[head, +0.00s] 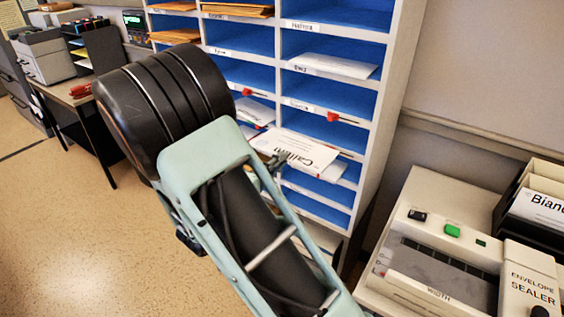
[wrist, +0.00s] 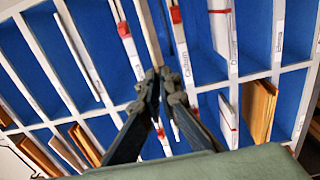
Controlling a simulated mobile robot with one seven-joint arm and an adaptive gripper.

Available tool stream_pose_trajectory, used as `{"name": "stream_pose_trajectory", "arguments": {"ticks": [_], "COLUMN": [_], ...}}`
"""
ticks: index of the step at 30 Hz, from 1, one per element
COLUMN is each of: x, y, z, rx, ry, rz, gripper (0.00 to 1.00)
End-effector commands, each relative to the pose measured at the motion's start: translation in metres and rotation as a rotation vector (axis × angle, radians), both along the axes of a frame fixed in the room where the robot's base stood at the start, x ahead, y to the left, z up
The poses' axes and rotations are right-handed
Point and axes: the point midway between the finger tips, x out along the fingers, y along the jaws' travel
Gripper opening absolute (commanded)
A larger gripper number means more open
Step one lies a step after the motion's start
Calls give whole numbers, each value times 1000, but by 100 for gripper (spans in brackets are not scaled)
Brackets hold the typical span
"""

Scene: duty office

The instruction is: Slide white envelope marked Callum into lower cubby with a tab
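The white envelope (head: 313,152) marked "Callum" is in my gripper (head: 277,160), in front of the right column of the cubby unit (head: 392,95), tilted with its printed face up. In the wrist view my gripper's fingers (wrist: 157,82) close on the envelope, seen nearly edge-on (wrist: 149,30). Red tabs sit on shelf edges: one in the middle column (head: 246,91) and one in the right column (head: 333,117). The wrist view shows a "Callum" label (wrist: 131,60) on a shelf strip with a red tab (wrist: 122,28). The envelope and arm hide part of the lower cubbies.
Other white envelopes lie in a right cubby (head: 334,65) and a middle cubby (head: 255,111). Brown envelopes (head: 238,10) fill upper cubbies. An envelope sealer (head: 440,260) stands at lower right beside a black file box (head: 535,215). A desk with a printer (head: 42,53) is at left; open floor lies below it.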

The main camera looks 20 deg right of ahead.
Motion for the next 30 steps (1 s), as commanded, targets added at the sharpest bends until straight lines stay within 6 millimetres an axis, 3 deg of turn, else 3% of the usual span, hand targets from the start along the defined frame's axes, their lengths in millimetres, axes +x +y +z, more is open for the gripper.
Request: {"name": "stream_pose_trajectory", "arguments": {"ticks": [30], "x": [60], "y": [-79], "z": [-5], "rx": [1], "ry": [2], "rz": [-6], "gripper": [0]}}
